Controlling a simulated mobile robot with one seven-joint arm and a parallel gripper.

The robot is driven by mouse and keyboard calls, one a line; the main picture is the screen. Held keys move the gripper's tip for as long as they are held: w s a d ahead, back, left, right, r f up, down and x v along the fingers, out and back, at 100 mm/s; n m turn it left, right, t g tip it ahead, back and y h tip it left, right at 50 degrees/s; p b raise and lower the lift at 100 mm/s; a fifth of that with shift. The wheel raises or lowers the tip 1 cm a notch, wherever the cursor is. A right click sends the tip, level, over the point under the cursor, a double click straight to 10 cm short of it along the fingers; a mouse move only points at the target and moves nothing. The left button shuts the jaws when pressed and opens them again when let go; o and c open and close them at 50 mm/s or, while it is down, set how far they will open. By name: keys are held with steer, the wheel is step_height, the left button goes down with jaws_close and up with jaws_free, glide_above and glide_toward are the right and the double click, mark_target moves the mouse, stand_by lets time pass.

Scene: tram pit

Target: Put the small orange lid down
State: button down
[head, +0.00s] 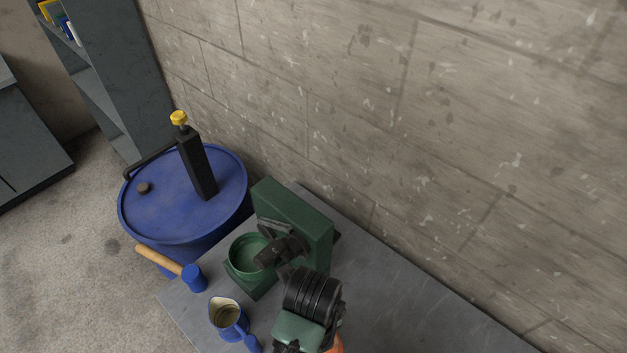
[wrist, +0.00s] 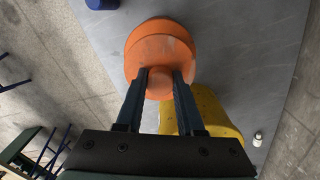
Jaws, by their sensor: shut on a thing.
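The orange lid (wrist: 160,52) shows in the wrist view as a round orange form with a small knob towards me. My gripper (wrist: 160,80) has its two dark fingers on either side of that knob and is shut on it. The frames do not clearly show whether the lid touches anything beneath it. In the head view, only a bit of orange (head: 338,344) shows beside my arm at the bottom edge. My fingers are hidden there.
A yellow object (wrist: 208,112) is close beside the lid on the grey table (wrist: 225,40). A small white item (wrist: 257,138) stands near the table edge. The head view shows a green machine (head: 300,215), a blue jug (head: 228,318), a blue-headed mallet (head: 193,278) and a blue drum (head: 160,215).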

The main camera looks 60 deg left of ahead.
steer(key=shift+f, duration=1.65)
steer(key=shift+f, duration=0.1)
steer(key=c, duration=0.5)
jaws_free()
step_height(320, 180, up, 11)
steer(key=p, duration=0.4)
steer(key=shift+r+p, duration=0.65)
